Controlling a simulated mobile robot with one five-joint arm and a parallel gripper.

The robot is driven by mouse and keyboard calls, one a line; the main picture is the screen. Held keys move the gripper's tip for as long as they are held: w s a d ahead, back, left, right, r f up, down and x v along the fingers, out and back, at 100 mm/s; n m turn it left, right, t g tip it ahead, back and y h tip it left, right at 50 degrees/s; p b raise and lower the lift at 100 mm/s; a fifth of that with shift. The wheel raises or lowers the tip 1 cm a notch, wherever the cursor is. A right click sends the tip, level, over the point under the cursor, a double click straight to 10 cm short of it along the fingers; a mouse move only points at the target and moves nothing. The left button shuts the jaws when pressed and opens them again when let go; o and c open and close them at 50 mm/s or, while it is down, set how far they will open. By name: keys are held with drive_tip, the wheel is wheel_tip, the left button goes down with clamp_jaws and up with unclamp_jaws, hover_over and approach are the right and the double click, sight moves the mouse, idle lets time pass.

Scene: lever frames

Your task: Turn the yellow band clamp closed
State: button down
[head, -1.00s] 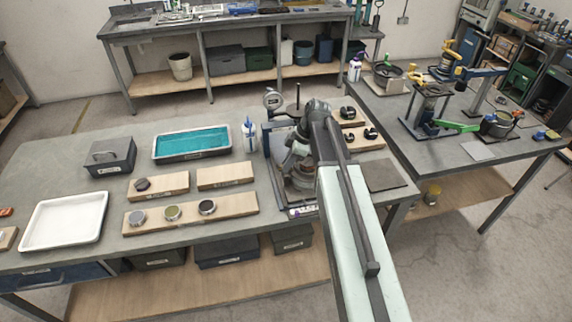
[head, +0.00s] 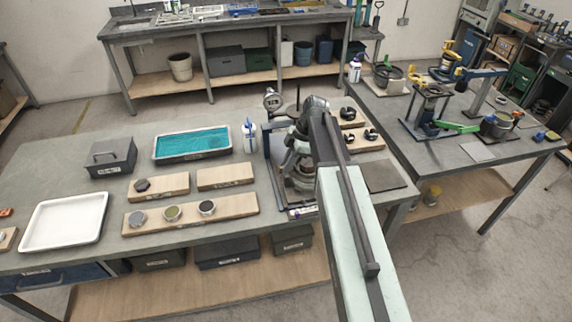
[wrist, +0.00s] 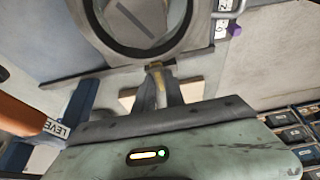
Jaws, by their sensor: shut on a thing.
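In the wrist view, my gripper (wrist: 157,78) is shut on a small yellowish piece (wrist: 156,76), which appears to be part of the yellow band clamp; little of it shows between the fingers. Just beyond the fingertips is a large round metal ring (wrist: 183,22) with a grey inside. In the head view, my arm reaches over the grey fixture (head: 272,172) on the near bench. My arm hides the gripper's tips and most of the clamp there, so its closure cannot be seen.
In the wrist view, an orange part (wrist: 25,115) and a label stand close at left. On the bench, wooden blocks (head: 225,176) with small round pieces and a teal-filled tray (head: 192,159) lie left of the fixture. Boards with black knobs (head: 366,142) lie to its right.

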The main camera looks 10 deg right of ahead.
drive_tip(key=c, duration=1.7)
unclamp_jaws()
drive_tip(key=shift+r, duration=0.1)
drive_tip(key=p+v, duration=0.7)
drive_tip(key=shift+d+r, duration=0.2)
drive_tip(key=shift+r, duration=0.05)
